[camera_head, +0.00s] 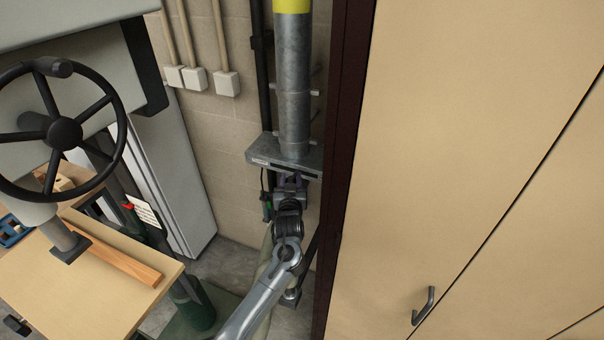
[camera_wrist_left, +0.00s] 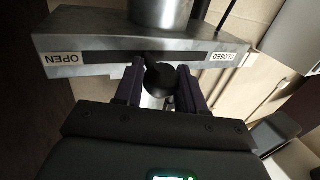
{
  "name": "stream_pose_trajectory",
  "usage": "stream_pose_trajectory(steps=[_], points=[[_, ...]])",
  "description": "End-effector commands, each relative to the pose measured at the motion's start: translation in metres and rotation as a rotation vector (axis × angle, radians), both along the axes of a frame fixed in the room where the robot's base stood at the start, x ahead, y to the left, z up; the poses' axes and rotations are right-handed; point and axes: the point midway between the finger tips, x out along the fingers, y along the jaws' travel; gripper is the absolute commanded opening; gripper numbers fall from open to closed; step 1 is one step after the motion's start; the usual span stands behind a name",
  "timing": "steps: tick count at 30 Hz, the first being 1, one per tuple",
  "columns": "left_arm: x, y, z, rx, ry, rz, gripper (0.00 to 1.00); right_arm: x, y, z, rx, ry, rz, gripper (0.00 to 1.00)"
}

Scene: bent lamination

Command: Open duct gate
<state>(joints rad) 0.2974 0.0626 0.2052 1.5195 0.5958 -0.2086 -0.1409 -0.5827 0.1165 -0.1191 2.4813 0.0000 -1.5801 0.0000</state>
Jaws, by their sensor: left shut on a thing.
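The duct gate (camera_head: 285,152) is a grey metal housing around the vertical galvanised duct (camera_head: 295,90). In the left wrist view its front (camera_wrist_left: 110,42) has a dark horizontal slot, with an OPEN label (camera_wrist_left: 62,59) at the left end and a CLOSED label (camera_wrist_left: 224,56) at the right end. A black knob (camera_wrist_left: 158,77) stands out near the middle of the slot. My left gripper (camera_head: 290,184) is just below the housing, and its purple fingers are shut on the knob. The knob is hidden in the head view. My right gripper is in neither view.
A dark red post (camera_head: 345,150) and tan panels with a handle (camera_head: 423,306) stand close on the right. At the left are a machine with a black handwheel (camera_head: 64,133) and a worktable (camera_head: 80,290) with a wooden strip (camera_head: 115,257). A block wall stands behind.

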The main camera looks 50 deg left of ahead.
Motion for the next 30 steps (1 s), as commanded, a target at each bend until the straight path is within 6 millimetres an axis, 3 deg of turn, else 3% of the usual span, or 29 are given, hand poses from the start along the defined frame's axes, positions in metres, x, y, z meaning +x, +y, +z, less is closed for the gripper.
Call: stream_pose_trajectory(steps=[10, 11, 15, 25, 30], points=[[-0.005, 0.004, -0.002, -0.001, 0.001, 0.016, 0.00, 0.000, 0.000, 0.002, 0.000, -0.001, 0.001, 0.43], [-0.005, 0.004, -0.002, -0.001, 0.001, 0.016, 0.41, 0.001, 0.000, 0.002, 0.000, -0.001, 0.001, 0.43], [-0.005, 0.004, -0.002, -0.001, 0.002, 0.016, 0.62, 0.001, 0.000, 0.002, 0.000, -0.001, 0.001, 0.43], [-0.006, 0.002, -0.001, -0.001, 0.001, 0.013, 0.63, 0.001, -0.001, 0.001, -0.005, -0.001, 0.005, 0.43], [-0.014, -0.008, -0.002, -0.001, 0.002, 0.012, 0.63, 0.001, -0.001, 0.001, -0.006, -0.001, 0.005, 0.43]])
